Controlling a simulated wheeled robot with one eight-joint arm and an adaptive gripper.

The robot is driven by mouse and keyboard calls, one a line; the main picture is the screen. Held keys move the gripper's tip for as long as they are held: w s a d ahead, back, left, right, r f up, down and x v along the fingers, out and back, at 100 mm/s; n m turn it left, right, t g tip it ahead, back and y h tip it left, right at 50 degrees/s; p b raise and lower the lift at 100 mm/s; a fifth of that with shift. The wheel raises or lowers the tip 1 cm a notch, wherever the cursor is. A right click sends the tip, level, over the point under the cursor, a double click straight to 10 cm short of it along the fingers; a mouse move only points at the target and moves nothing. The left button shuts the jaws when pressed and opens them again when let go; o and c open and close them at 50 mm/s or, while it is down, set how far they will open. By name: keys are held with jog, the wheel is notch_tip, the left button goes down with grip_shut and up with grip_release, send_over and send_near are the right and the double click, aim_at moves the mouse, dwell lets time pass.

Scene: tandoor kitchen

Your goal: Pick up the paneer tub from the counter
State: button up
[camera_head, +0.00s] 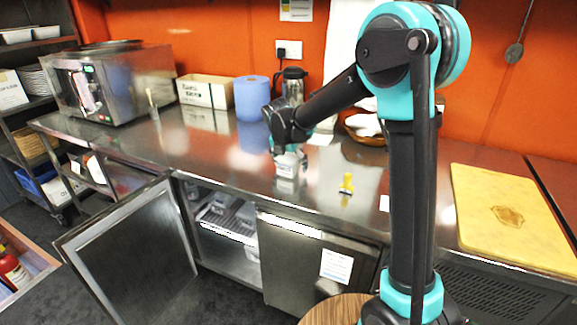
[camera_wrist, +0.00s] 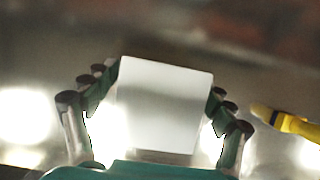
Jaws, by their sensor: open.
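The paneer tub (camera_wrist: 165,105) shows in the wrist view as a plain white block with a flat pale face. It lies between the two fingers of my gripper (camera_wrist: 160,100), which are spread to its left and right. The fingers are open and very close to its sides; I cannot tell whether they touch it. In the head view the white tub (camera_head: 290,160) sits on the steel counter (camera_head: 225,165), with my gripper (camera_head: 288,150) directly over it. My gripper partly hides the tub there.
A yellow object (camera_head: 346,185) lies right of the tub. A blue paper roll (camera_head: 252,98), a cardboard box (camera_head: 206,91) and a flask (camera_head: 293,84) stand behind. A cabinet door (camera_head: 135,255) hangs open below the counter.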

jog(key=c, duration=1.4)
jog(key=shift+c, duration=0.3)
jog(key=shift+r, duration=0.15)
